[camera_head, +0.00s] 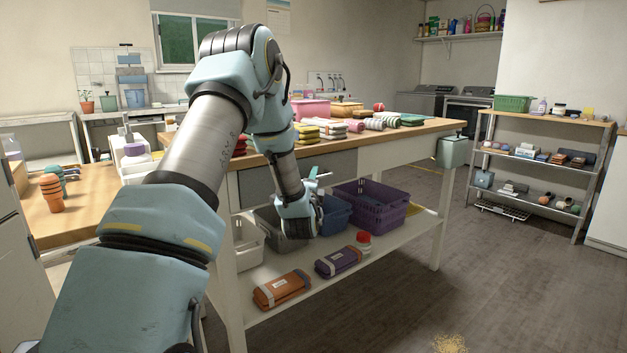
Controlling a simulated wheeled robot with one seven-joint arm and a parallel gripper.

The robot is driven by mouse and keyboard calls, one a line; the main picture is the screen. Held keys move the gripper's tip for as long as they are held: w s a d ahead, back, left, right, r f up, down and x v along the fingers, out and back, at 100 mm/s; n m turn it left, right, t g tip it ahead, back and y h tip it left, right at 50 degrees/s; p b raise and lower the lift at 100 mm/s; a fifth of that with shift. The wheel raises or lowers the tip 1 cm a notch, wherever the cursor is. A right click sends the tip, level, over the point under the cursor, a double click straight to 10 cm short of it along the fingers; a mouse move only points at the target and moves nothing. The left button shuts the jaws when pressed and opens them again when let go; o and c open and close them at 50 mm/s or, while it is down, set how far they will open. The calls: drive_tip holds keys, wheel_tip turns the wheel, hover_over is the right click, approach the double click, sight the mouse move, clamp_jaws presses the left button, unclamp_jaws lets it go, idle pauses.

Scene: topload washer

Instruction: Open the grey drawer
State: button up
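The grey drawer (332,168) is set in the front of the wooden-topped table, just under the tabletop. Its front looks flush with the table frame, and my forearm hides its middle. A handle cannot be made out. My arm reaches across from the lower left and bends down in front of the drawer. My gripper (314,181) is small in view beside my wrist, in front of and near the drawer's lower edge. Whether its fingers are apart, or touch the drawer, cannot be told.
The tabletop (433,127) holds folded cloths and a pink bin (311,109). The lower shelf (400,236) holds a purple basket (372,204), a blue basket (337,212) and rolled bundles (281,290). A metal rack (584,205) stands at right.

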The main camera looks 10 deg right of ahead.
clamp_jaws()
idle(1.3)
